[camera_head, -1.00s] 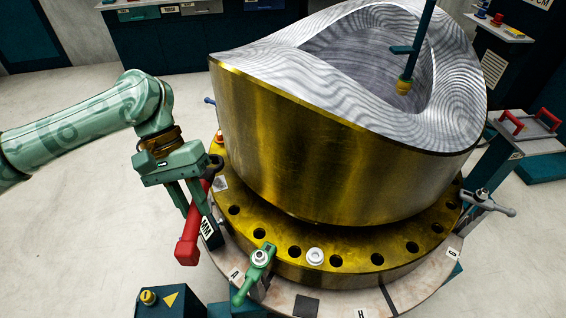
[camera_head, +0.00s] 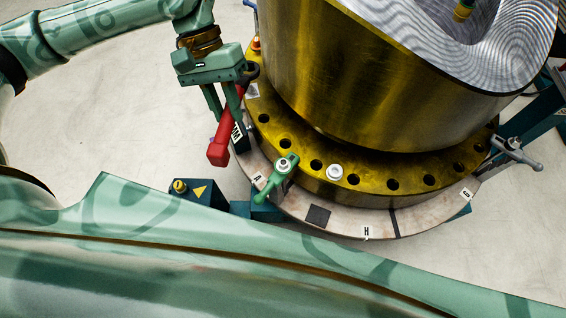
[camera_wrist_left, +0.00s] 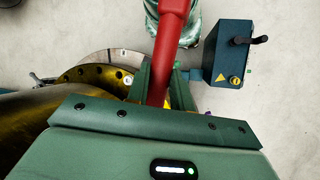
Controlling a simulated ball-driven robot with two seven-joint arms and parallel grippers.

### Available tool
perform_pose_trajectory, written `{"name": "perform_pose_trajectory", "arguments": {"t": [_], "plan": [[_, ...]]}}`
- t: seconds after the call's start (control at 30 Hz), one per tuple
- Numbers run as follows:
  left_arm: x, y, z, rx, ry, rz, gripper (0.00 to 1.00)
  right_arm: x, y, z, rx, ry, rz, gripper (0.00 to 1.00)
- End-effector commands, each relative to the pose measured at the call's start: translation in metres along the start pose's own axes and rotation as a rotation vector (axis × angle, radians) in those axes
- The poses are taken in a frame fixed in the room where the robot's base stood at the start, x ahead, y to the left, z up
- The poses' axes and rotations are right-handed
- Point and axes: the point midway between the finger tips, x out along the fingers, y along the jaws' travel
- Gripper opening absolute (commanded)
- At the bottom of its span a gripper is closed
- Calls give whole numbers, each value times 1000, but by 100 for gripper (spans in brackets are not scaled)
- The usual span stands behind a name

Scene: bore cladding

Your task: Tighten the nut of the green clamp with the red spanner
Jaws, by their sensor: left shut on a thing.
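The red spanner (camera_head: 219,152) hangs tilted in my left gripper (camera_head: 226,112), its red handle end low and its dark head up by the gold flange. My left gripper is shut on it; in the left wrist view the red handle (camera_wrist_left: 170,40) runs up between the fingers (camera_wrist_left: 160,88). The green clamp (camera_head: 268,190) sits on the flange's front left edge, with its pale nut (camera_head: 283,167) on top. The spanner is left of the clamp and apart from it. My right gripper is not in view.
The large gold cylinder (camera_head: 330,80) stands on the holed flange (camera_head: 410,182) over a round pale table (camera_head: 345,223). A white-capped bolt (camera_head: 335,172) is right of the clamp. A grey clamp (camera_head: 517,152) is far right. A control box (camera_head: 205,205) stands on the floor at lower left.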

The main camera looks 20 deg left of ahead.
Motion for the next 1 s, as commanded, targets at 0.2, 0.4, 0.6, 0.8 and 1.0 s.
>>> {"name": "perform_pose_trajectory", "arguments": {"t": [0.2, 0.4, 0.6, 0.8, 1.0], "plan": [[-6, 4, 19, 0, 1, -1, 0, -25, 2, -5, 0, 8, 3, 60], [-7, 6, 32, 1, 0, 0, 0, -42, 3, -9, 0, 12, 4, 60], [-5, 6, 35, 0, 1, 1, 0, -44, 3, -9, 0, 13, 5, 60], [-3, 5, 34, 0, 0, 1, 0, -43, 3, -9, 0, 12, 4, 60], [50, -14, 4, 2, -4, 5, 0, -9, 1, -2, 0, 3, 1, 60]]}}
